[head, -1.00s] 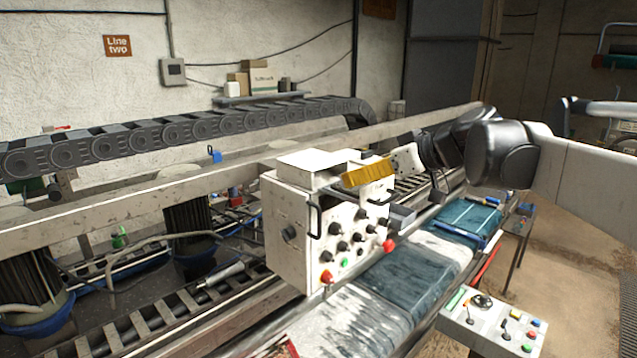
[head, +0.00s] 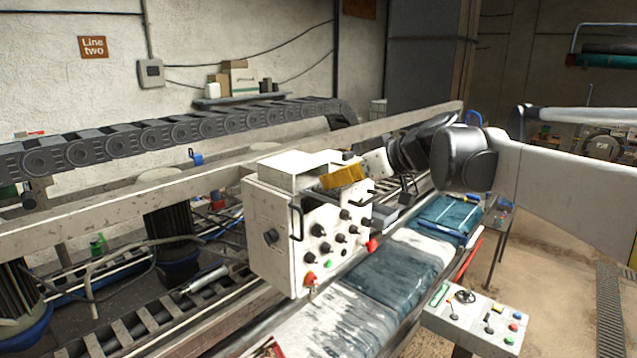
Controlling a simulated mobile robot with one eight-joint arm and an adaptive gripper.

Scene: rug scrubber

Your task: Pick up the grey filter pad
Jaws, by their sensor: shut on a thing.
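A mustard-yellow ribbed pad (head: 343,177) shows in the head view in front of the upper right edge of the white control box (head: 268,235). It looks yellow; I make out no plainly grey pad. My gripper (head: 357,172) reaches in from the right, with a pale body and small dark fingers beside the pad. It is shut on the yellow pad, which is tilted and seems just above the box top. The fingers are small here and their contact with the pad is partly hidden.
A wet dark rug (head: 375,295) lies on the conveyor, with a folded teal rug (head: 447,213) farther back. A control panel (head: 474,318) stands at front right. A long beam (head: 100,222) runs behind the box.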

